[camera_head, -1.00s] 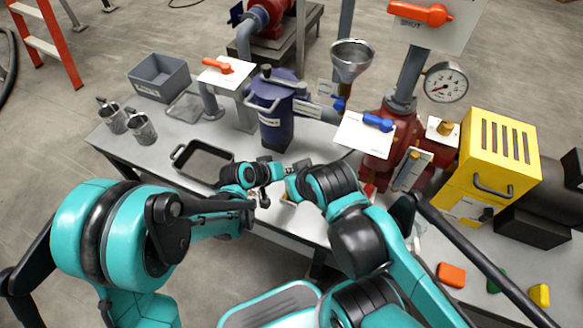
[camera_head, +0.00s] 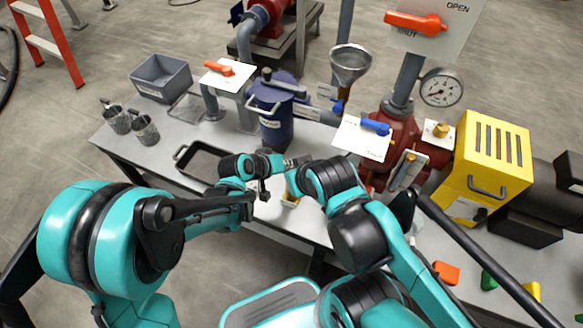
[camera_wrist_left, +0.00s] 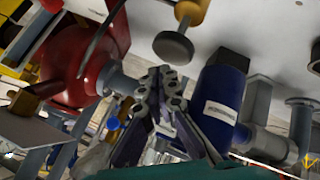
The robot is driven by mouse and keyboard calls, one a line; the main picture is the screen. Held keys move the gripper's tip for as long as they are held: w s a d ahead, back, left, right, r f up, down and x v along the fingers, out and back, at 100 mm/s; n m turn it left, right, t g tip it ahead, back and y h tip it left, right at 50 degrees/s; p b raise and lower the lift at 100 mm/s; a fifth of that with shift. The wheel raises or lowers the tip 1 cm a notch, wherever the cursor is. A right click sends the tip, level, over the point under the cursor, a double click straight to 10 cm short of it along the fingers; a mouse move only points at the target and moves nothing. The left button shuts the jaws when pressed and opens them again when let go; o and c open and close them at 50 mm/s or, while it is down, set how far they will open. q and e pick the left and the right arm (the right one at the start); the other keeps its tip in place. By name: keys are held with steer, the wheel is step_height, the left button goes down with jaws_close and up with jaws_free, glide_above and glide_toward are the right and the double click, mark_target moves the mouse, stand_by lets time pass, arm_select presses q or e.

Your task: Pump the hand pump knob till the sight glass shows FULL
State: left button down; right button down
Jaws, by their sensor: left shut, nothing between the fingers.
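My left gripper (camera_head: 292,163) reaches over the front of the bench in the head view. In the left wrist view its fingers (camera_wrist_left: 166,76) are shut and empty. A dark round knob (camera_wrist_left: 173,48) on a brass stem, which looks like the pump knob, is above the fingertips in that picture, apart from them. A small yellow part (camera_head: 291,193) near the bench front, perhaps the pump, is partly covered by my arms. My right gripper is not visible.
A blue canister (camera_head: 275,122), a red vessel (camera_head: 400,135) with a dial gauge (camera_head: 441,87), and a yellow vented box (camera_head: 491,155) stand on the bench. A black tray (camera_head: 202,161) lies at left front. The blue canister (camera_wrist_left: 219,100) is close beside the fingers.

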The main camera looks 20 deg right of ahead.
arm_select(q)
steer(key=shift+r+p, duration=1.8)
steer(key=shift+r, duration=0.65)
